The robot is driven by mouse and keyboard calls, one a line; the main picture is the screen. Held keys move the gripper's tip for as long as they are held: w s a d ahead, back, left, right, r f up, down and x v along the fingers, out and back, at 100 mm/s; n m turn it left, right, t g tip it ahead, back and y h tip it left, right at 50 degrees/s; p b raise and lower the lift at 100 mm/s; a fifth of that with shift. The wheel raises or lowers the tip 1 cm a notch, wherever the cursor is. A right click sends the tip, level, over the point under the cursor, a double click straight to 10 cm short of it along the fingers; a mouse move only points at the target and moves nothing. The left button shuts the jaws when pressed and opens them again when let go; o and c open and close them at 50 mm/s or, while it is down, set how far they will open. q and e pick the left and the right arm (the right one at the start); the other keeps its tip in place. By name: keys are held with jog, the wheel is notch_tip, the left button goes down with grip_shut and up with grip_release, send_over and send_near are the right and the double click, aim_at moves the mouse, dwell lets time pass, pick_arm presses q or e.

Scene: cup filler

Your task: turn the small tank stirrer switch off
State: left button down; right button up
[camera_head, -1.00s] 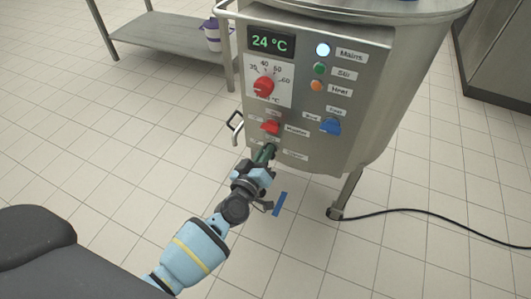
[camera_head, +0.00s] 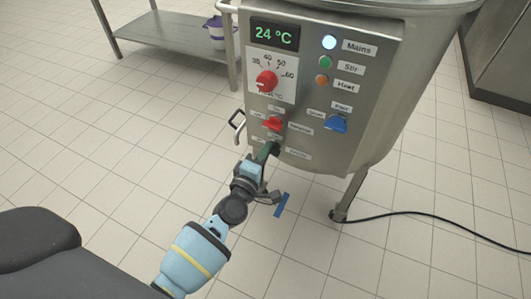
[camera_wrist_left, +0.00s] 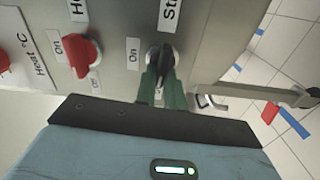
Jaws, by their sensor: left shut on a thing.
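The small tank's control panel (camera_head: 300,110) faces me in the head view. The stirrer switch is a black knob low on the panel, largely behind my gripper in the head view. In the left wrist view the black stirrer knob (camera_wrist_left: 160,58) sits beside an "On" label and under a partly cut "Sti" label. My left gripper (camera_head: 268,150) is shut on this knob; its green fingers (camera_wrist_left: 162,92) lie on both sides of it. The green Stir lamp (camera_head: 326,62) is above; I cannot tell surely whether it is lit. My right gripper is out of view.
A red heater switch (camera_head: 272,123) is just above the gripped knob, with a blue switch (camera_head: 337,124) to its right. A red temperature dial (camera_head: 266,81) is higher. A tank leg (camera_head: 349,195) and black cable (camera_head: 430,214) are at the right. A steel table (camera_head: 165,38) stands behind.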

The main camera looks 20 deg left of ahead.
pick_arm(q)
jog(key=shift+f+n, duration=0.15)
jog(key=shift+n, duration=0.45)
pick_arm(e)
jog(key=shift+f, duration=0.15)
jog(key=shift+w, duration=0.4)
pick_arm(q)
jog(key=c, duration=1.5)
grip_release()
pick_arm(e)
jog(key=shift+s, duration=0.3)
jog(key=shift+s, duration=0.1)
pick_arm(q)
jog(key=shift+s+a+p, duration=0.15)
jog(key=shift+s+p, duration=0.3)
jog(key=shift+s, duration=3.5)
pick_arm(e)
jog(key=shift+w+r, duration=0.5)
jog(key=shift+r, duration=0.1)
